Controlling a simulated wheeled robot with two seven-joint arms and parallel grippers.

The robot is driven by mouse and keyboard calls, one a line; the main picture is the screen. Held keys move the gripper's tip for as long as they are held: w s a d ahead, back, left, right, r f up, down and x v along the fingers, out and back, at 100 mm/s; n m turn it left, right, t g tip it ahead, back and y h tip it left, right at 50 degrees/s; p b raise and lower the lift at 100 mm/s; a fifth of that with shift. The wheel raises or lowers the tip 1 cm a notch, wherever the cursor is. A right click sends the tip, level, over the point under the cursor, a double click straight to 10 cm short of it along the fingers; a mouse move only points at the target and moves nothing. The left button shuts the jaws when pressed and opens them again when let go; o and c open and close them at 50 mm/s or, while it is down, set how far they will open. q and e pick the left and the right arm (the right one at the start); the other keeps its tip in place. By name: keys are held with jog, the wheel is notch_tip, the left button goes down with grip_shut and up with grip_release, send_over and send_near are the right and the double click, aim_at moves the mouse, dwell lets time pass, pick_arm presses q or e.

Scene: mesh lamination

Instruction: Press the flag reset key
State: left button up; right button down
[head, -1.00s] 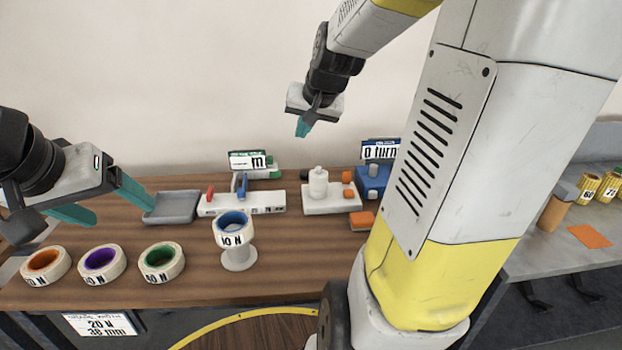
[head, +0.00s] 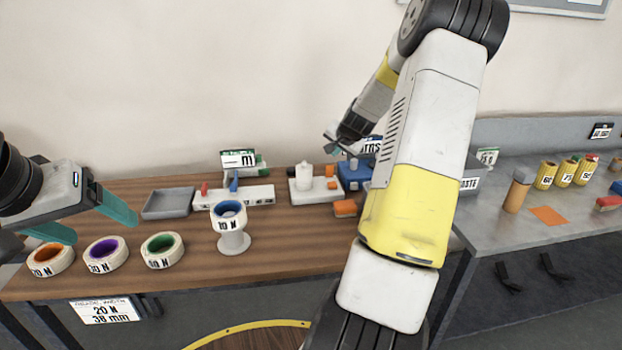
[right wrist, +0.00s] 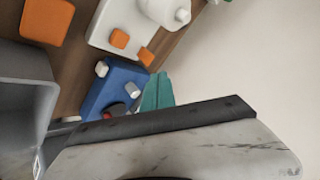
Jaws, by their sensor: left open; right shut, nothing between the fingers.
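No part I can read is labelled as the flag reset key. A blue box (head: 354,174) stands toward the back of the wooden bench, with a counter sign (head: 371,145) behind it. In the right wrist view the blue box (right wrist: 100,92) carries white knobs (right wrist: 133,90) and a small dark and red part (right wrist: 116,109). My right gripper (right wrist: 157,92) is shut and empty, its teal fingertips close beside the box; contact cannot be told. In the head view its arm partly hides the box's surroundings. My left gripper (head: 105,230) is open and empty above the tape rolls at left.
A white base with a white cylinder (head: 304,178) and orange blocks stands left of the blue box. An orange block (head: 345,208) lies in front. Three tape rolls, a roll on a stand (head: 232,213), and a grey tray (head: 167,204) are further left. A grey bin (head: 465,190) stands right.

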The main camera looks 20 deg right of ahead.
aim_at(333, 185)
jog(key=shift+f, duration=0.1)
jog(key=shift+f, duration=4.3)
jog(key=shift+f, duration=0.1)
jog(key=shift+f, duration=0.3)
jog(key=shift+f, duration=0.6)
jog(key=shift+r, duration=1)
jog(key=shift+r, duration=0.1)
